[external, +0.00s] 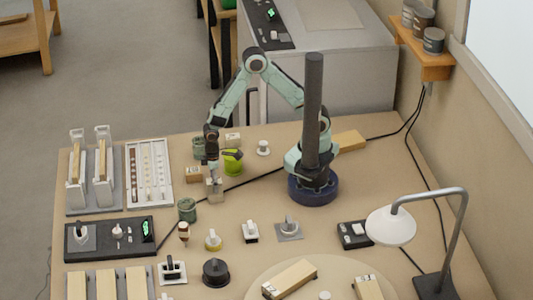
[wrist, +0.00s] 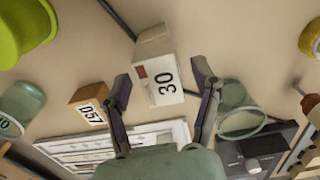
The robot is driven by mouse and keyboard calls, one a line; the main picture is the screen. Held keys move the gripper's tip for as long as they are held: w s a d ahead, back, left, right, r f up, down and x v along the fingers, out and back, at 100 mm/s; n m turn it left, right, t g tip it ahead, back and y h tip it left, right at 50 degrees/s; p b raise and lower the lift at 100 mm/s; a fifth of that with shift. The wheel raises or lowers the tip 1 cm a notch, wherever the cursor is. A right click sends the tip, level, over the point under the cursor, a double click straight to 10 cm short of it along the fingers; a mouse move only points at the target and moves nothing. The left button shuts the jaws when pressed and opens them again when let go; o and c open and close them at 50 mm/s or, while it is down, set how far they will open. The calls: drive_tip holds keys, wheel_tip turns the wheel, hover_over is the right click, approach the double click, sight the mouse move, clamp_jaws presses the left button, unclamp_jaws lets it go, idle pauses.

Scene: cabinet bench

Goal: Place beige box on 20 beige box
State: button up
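A beige box marked 30 (wrist: 158,62) lies between my open fingers in the wrist view, with a gap on each side. In the external view this beige box (external: 214,191) stands on the bench under my gripper (external: 212,170). The fingers are not closed on it. A brown box marked 057 (wrist: 90,104) is left of the fingers in the wrist view; it seems to be the small brown box (external: 194,174) in the external view. Another small beige box (external: 233,139) stands farther back. I cannot read a 20 on any box.
A lime green cup (external: 233,162) and green jars (external: 187,209) stand close to the gripper. A white tray (external: 149,173) is at left. A black cable runs past the box. Switches and knobs fill the front; a lamp (external: 391,226) stands at right.

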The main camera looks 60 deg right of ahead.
wheel_tip(320, 180, up, 12)
drive_tip(key=f, duration=0.1)
drive_tip(key=s+d+r+m, duration=0.1)
drive_tip(key=d+r+m, duration=0.2)
drive_tip(key=d+r, duration=0.5)
drive_tip(key=s+d+m, duration=0.4)
drive_tip(key=s+d, duration=0.6)
drive_tip(key=d, duration=0.2)
drive_tip(key=shift+d+m+y, duration=0.35)
drive_tip(key=shift+m+y, duration=0.05)
